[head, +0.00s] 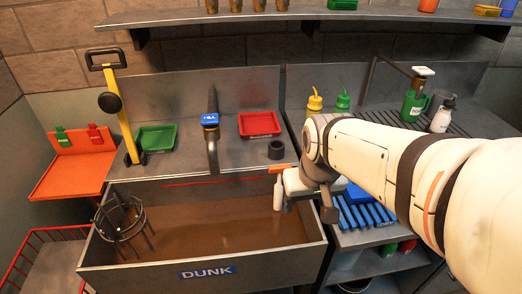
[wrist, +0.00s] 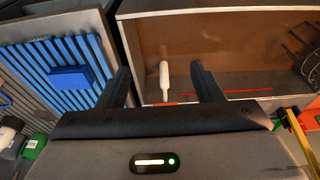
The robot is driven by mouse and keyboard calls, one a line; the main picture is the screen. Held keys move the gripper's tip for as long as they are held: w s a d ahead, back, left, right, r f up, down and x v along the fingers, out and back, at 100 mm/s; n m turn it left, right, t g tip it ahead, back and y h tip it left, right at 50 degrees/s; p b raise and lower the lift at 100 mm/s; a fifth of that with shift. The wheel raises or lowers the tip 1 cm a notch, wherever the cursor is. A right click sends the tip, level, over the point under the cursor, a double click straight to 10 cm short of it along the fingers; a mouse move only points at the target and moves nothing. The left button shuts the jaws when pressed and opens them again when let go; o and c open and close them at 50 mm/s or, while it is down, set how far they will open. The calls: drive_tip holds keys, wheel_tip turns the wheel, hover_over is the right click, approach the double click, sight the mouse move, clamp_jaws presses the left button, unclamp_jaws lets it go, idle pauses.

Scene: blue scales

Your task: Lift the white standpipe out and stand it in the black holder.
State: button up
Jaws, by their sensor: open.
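The white standpipe (head: 278,192) stands at the right end of the sink (head: 98,271), its lower part down towards the brown water. An orange part (head: 280,168) shows at its top. In the wrist view the white pipe (wrist: 164,75) appears between the two dark fingers of my gripper (wrist: 160,68). The gripper is open, with gaps on both sides of the pipe; I cannot tell how far it is from the pipe in depth. The black holder (head: 276,149), a short round cup, sits on the ledge behind the sink, close to the standpipe.
A tap (head: 212,140) with a blue label rises behind the sink. Red (head: 259,124) and green (head: 156,138) trays lie on the ledge. A wire basket (head: 120,220) is in the sink at left. A blue ribbed rack (head: 362,212) is at right. My arm hides part of the right counter.

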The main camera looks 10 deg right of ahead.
sight(280, 172)
drive_tip(key=o, duration=0.6)
drive_tip(key=w+f+p, duration=0.1)
drive_tip(key=w+p, duration=0.2)
drive_tip(key=w, duration=1.1)
drive_tip(key=shift+g, duration=0.3)
drive_tip(key=shift+o, duration=0.5)
drive_tip(key=w+f, duration=0.2)
drive_tip(key=w, duration=0.1)
drive_tip(key=w+f+p, duration=0.1)
drive_tip(key=w+f, duration=0.1)
drive_tip(key=w, duration=0.1)
drive_tip(key=w+f+p, duration=0.1)
drive_tip(key=w+f, duration=0.1)
drive_tip(key=w, duration=0.2)
drive_tip(key=shift+d+f, duration=0.15)
drive_tip(key=shift+f, duration=0.2)
drive_tip(key=shift+w+f, duration=0.15)
drive_tip(key=shift+f, duration=0.15)
drive_tip(key=f, duration=0.1)
drive_tip(key=f+p, duration=0.1)
drive_tip(key=shift+w+f, duration=0.2)
drive_tip(key=shift+f, duration=0.1)
drive_tip(key=shift+w+a+f+p, duration=0.15)
drive_tip(key=shift+f+p, duration=0.2)
drive_tip(key=shift+f, duration=0.95)
drive_tip(key=shift+w+a+f+p, duration=0.15)
drive_tip(key=shift+f+p, duration=0.2)
drive_tip(key=shift+f, duration=0.9)
